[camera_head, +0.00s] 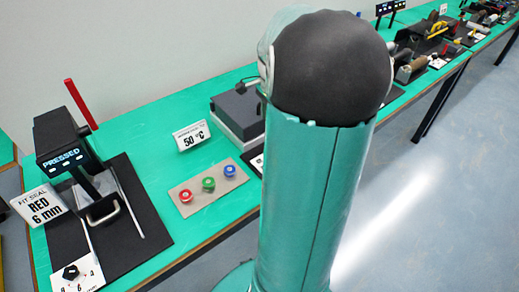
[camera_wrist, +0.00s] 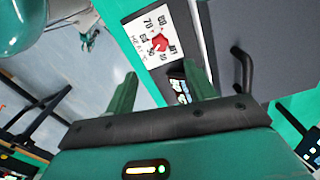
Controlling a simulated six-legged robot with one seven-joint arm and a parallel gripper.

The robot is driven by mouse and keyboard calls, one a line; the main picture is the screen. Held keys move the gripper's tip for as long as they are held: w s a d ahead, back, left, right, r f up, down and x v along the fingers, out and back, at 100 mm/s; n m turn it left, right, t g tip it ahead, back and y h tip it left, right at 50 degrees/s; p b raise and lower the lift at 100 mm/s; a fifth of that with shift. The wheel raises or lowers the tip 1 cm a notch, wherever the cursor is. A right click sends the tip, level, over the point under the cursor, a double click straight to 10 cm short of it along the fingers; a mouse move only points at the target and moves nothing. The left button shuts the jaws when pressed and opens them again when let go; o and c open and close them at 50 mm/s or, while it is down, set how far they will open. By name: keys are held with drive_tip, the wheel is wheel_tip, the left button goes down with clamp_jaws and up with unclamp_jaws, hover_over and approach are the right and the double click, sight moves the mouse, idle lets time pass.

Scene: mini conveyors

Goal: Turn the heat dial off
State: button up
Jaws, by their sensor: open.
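The heat dial is a red knob (camera_wrist: 159,42) on a white plate (camera_wrist: 137,27) marked with numbers and a heat label. It shows at the upper middle of the wrist view; its exact setting is too small to read surely. My gripper (camera_wrist: 163,69) is open and empty, its two green fingers pointing toward the dial plate, with the knob beyond the fingertips and apparently apart from them. A grey machine (camera_wrist: 255,40) with a black handle stands beside the plate. In the head view, that machine (camera_head: 238,112) is partly behind my arm, and the dial is hidden.
A "50 °C" sign (camera_head: 191,135) stands by the machine. A board (camera_head: 183,204) with red, green and blue buttons lies in front. A black press (camera_head: 62,140) with a red lever reads "PRESSED" at left. A black display (camera_wrist: 178,82) sits near the fingers. Open floor lies right.

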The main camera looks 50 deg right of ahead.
drive_tip(key=f, duration=1.4)
drive_tip(key=shift+s+d, duration=0.2)
drive_tip(key=shift+d, duration=0.1)
drive_tip(key=c, duration=1)
